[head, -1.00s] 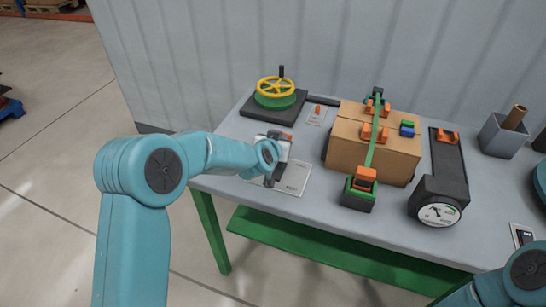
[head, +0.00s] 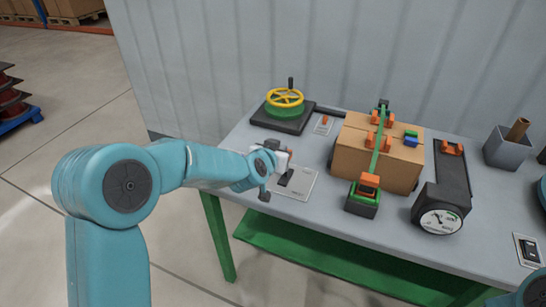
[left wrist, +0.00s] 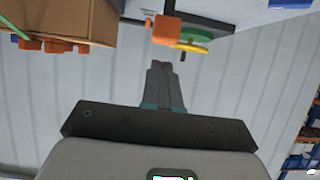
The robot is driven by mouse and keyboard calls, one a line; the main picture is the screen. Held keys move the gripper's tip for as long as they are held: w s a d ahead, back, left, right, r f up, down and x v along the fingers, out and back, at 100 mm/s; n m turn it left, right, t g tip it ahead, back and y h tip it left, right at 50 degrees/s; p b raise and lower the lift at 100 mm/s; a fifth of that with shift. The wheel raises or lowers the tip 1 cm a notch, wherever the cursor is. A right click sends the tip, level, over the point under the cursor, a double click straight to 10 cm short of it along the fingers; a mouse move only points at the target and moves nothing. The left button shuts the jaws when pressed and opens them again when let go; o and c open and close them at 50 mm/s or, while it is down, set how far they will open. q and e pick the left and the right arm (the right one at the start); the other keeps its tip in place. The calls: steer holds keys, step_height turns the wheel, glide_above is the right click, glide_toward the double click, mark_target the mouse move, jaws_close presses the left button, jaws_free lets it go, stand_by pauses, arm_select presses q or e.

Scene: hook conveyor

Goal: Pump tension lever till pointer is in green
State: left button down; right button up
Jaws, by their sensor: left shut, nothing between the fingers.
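A round gauge (head: 440,221) with a white face and a green patch stands at the front of a dark unit on the right; its pointer is too small to read surely. A white plate (head: 302,184) with a dark fitting lies left of the box, partly hidden by my left arm. My left gripper (head: 282,158) is over this plate; in the left wrist view its fingers (left wrist: 160,68) are together and empty. An orange block (left wrist: 165,30) shows just beyond the fingertips there, apparently a lever's grip; contact is unclear. My right gripper is out of view.
A cardboard box (head: 350,150) under a green strap (head: 376,150) with an orange-and-green buckle (head: 367,185) stands mid-table. A yellow-and-green handwheel (head: 284,98) is at the back left. A grey bin (head: 506,152) stands at the back right.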

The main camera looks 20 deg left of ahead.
arm_select(q)
steer(key=v, duration=0.4)
steer(key=shift+s+a+r, duration=0.2)
steer(key=shift+s, duration=0.05)
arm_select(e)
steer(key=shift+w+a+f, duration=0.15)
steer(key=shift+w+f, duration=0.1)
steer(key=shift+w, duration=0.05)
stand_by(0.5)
arm_select(q)
steer(key=shift+w, duration=0.1)
stand_by(0.5)
